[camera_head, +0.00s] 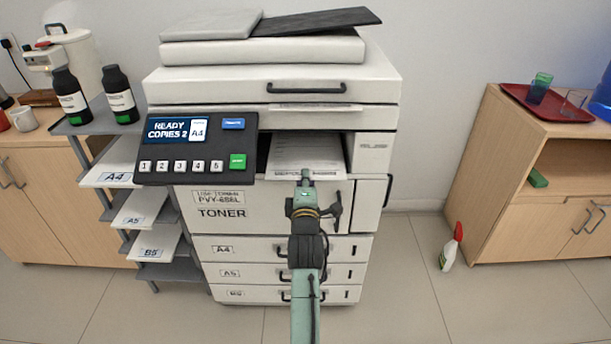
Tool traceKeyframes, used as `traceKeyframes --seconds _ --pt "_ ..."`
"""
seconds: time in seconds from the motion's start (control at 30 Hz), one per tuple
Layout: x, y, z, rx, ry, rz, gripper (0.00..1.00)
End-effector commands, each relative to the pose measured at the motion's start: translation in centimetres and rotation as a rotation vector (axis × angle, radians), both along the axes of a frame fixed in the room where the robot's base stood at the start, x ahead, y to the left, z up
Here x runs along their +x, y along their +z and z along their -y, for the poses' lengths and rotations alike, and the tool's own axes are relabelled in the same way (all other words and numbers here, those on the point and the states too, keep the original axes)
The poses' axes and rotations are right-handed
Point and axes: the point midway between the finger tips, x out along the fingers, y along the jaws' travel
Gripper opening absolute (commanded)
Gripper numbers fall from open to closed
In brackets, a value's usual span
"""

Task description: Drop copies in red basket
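The printed copies (308,152) lie in the output slot of the large white copier (280,210), with their front edge showing. My gripper (305,174) is at the front edge of the copies, seen from behind along my arm. Whether its fingers are apart or closed on the paper cannot be made out. The copier's panel (196,148) reads READY, COPIES 2, A4. No red basket is in view.
A shelf rack with paper trays marked A4 (114,174), A5 and B5 stands left of the copier. Dark toner bottles (70,98) stand on top. At right, a wooden cabinet (500,165) holds a red tray (545,108). A spray bottle (451,249) stands on otherwise open floor.

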Motion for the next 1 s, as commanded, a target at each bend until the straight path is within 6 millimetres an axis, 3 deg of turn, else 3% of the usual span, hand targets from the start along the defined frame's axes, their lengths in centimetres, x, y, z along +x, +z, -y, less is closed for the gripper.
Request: traceKeyframes --seconds 0.77,1.0 --pt "0.0 0.1 0.0 0.000 0.000 0.001 0.00" --pt "0.0 2.7 0.0 0.000 0.000 0.002 0.00"
